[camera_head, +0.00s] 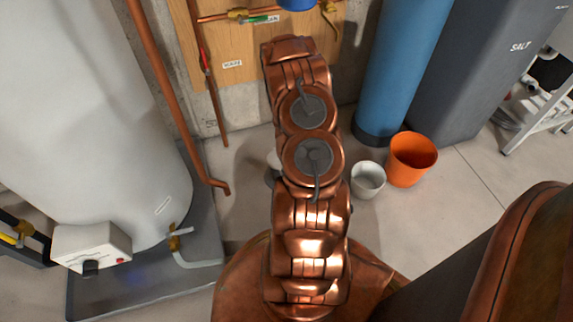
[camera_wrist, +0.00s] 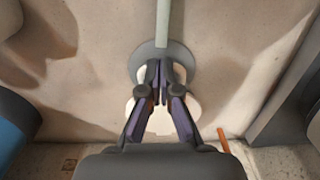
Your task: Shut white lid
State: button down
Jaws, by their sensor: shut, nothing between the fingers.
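My gripper (camera_wrist: 159,72) shows in the wrist view with its dark purple fingers drawn together and nothing between them. Beyond the fingertips is a round grey disc (camera_wrist: 138,66) with a pale upright bar (camera_wrist: 162,22). Cream-white rounded parts (camera_wrist: 158,122) show around and between the fingers. I cannot tell whether they are the white lid, or whether the fingers touch them. In the head view a small white thing (camera_head: 273,160) is mostly hidden behind my copper arm. No lid can be clearly made out there, and my fingers cannot be made out there.
A white tank (camera_head: 100,120) stands on a grey base (camera_head: 150,295) at left. Copper pipe (camera_head: 160,75) runs beside it. A blue cylinder (camera_head: 402,65), grey salt cabinet (camera_head: 475,75), white bucket (camera_head: 368,181) and orange bucket (camera_head: 412,160) are at right. Some floor is bare.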

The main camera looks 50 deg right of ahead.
jog(key=shift+s+a+f+p, duration=0.1)
jog(key=shift+f+p, duration=0.1)
jog(key=shift+f, duration=0.35)
jog(key=shift+s+a+f+p, duration=0.1)
jog(key=shift+f+p, duration=0.05)
jog(key=shift+f, duration=0.35)
notch_tip(320, 180, up, 14)
jog(key=s+a+p, duration=0.1)
jog(key=s+p, duration=0.1)
jog(key=p, duration=0.2)
jog(key=shift+p, duration=0.3)
